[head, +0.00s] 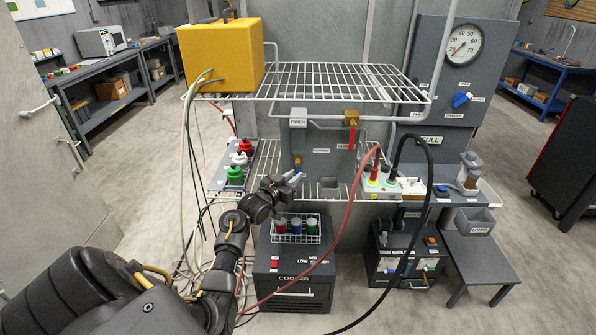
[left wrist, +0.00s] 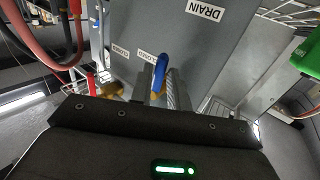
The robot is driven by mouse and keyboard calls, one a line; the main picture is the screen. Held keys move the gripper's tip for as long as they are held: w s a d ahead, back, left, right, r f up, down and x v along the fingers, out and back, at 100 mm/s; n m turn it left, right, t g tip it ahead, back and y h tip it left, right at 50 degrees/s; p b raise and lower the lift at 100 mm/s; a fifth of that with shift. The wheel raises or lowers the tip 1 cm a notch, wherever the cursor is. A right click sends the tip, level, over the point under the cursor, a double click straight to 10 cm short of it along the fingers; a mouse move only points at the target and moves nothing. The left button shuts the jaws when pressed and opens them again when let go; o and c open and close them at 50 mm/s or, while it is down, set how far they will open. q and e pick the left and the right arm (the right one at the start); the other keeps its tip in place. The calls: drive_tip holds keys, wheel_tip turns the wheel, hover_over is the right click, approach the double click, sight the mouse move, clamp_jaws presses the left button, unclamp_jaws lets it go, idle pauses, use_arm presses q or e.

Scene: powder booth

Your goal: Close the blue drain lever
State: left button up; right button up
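The blue drain lever (left wrist: 161,62) sits on a brass valve on a grey panel in the left wrist view, below the DRAIN label (left wrist: 205,10). Its blue end also shows in the head view (head: 298,177), just below a brass fitting. My left gripper (left wrist: 160,85) is at the lever, with one finger on each side of it. The fingers are close together, but whether they press on the lever cannot be told. In the head view my left gripper (head: 286,183) reaches the valve from the lower left. My right gripper is out of view.
A wire shelf (head: 330,82) with a yellow box (head: 221,55) hangs above. A red-handled brass valve (head: 351,118) is up to the right. A bottle rack (head: 296,228) tops the cooler. Hoses hang nearby.

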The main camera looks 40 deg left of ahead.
use_arm(q)
drive_tip(key=shift+w, duration=1.45)
drive_tip(key=shift+a, duration=0.1)
clamp_jaws()
drive_tip(key=shift+w+d+r+n+t+y+b, duration=0.45)
drive_tip(key=shift+n+y+b, duration=1.8)
drive_tip(key=shift+n, duration=1.9)
drive_tip(key=shift+w+d+r+n+t+y+b, duration=0.1)
drive_tip(key=shift+w+d+r+n+y+b, duration=0.4)
drive_tip(key=shift+n+y+b, duration=2.7)
drive_tip(key=shift+w+d+r+n+t+y+b, duration=0.2)
drive_tip(key=shift+d+r+n+y+b, duration=0.7)
drive_tip(key=shift+n, duration=4.15)
drive_tip(key=shift+a+y, duration=0.35)
drive_tip(key=shift+y, duration=0.3)
